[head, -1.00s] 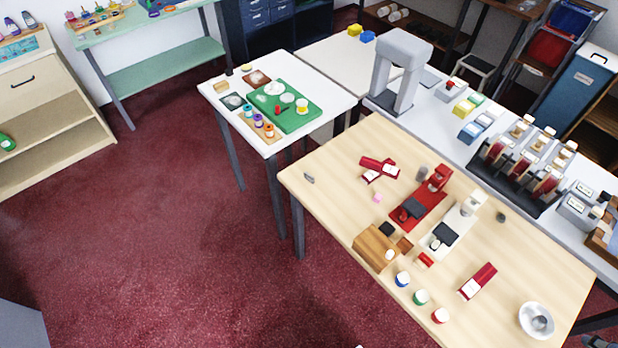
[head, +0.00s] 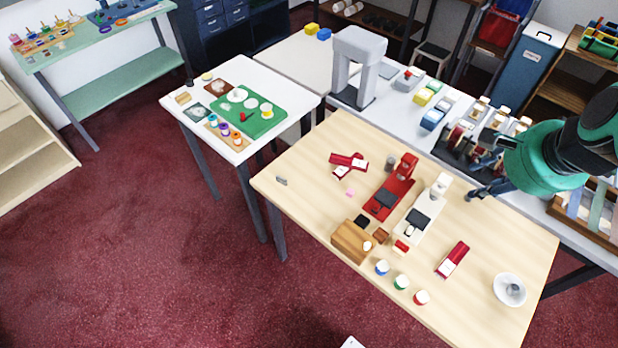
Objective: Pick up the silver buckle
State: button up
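I cannot make out a buckle for certain. A small grey metallic piece (head: 281,181) lies near the left corner of the wooden table (head: 310,215) and may be the silver buckle. Another grey, shiny item (head: 515,289) lies in a white dish at the table's right end, too small to identify. My gripper (head: 471,196), dark, with a green arm link behind it, is over the table's far right edge, well away from the grey piece. Nothing shows between its fingers, but their opening is too small to judge.
Red and white devices (head: 436,190) stand mid-table, with a wooden block (head: 352,240) and several small jars (head: 401,282) in front. A tall grey arch (head: 357,62) stands on the white counter behind. The table's left corner is mostly clear.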

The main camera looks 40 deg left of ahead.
jog(key=w+a+f+m+g+p, duration=0.1)
jog(key=a+f+m, duration=0.15)
jog(key=a, duration=0.55)
jog(key=w+a+f+m+g+y, duration=0.1)
jog(key=a+f, duration=0.3)
jog(key=a, duration=0.4)
jog(key=w+a+f+m+p, duration=0.1)
jog(key=w+a+f+m, duration=0.15)
jog(key=a, duration=0.55)
jog(key=s+a+f+m+g, duration=0.1)
jog(key=s+a+f+m, duration=0.1)
jog(key=s+a+f, duration=0.3)
jog(key=s+a+f+m+g+p, duration=0.1)
jog(key=s+a+f+m, duration=0.2)
jog(key=a+f, duration=1.1)
jog(key=s+a, duration=0.2)
jog(key=a, duration=0.2)
jog(key=shift+f+p, duration=0.25)
jog(key=shift+p, duration=0.05)
jog(key=shift+s+a+f, duration=0.1)
jog(key=shift+a, duration=0.05)
jog(key=b, duration=0.2)
send_near(282, 180)
jog(key=shift+w+a+f, duration=0.15)
jog(key=shift+f, duration=0.4)
jog(key=shift+w+a+f, duration=0.1)
jog(key=shift+a+f, duration=0.1)
jog(key=shift+f, duration=0.35)
jog(key=shift+a+f, duration=0.25)
jog(key=shift+f, duration=0.25)
